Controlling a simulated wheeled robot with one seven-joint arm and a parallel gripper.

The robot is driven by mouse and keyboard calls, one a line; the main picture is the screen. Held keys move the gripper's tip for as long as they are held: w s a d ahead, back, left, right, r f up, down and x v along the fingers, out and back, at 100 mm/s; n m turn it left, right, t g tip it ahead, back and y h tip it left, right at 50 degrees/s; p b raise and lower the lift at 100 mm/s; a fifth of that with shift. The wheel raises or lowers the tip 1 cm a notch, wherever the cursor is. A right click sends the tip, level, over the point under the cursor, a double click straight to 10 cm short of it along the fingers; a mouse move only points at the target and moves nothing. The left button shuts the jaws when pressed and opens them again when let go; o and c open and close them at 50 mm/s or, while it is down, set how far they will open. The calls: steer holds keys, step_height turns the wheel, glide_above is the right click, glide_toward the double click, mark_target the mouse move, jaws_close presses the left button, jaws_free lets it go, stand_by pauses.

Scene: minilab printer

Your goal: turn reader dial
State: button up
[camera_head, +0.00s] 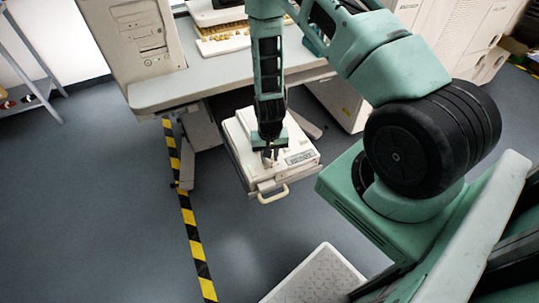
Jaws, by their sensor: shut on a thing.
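The reader (241,145) is a cream box with a small grey display (299,157) on its top right and a pale loop handle (273,196) at its front. My gripper (269,158) reaches straight down onto the top of the reader, just left of the display. Its fingers are shut on what looks like the dial, which is small and mostly hidden by the fingers. Which way the dial points cannot be seen.
A grey bench (200,79) with a beige computer tower (143,38) and a keyboard (222,42) stands behind. Yellow-black tape (189,216) runs along the floor at left. Open floor lies left of the tape.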

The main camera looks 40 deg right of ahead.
steer(key=shift+m, duration=0.5)
steer(key=o, duration=1)
step_height(320, 180, up, 18)
steer(key=shift+f, duration=0.25)
stand_by(0.3)
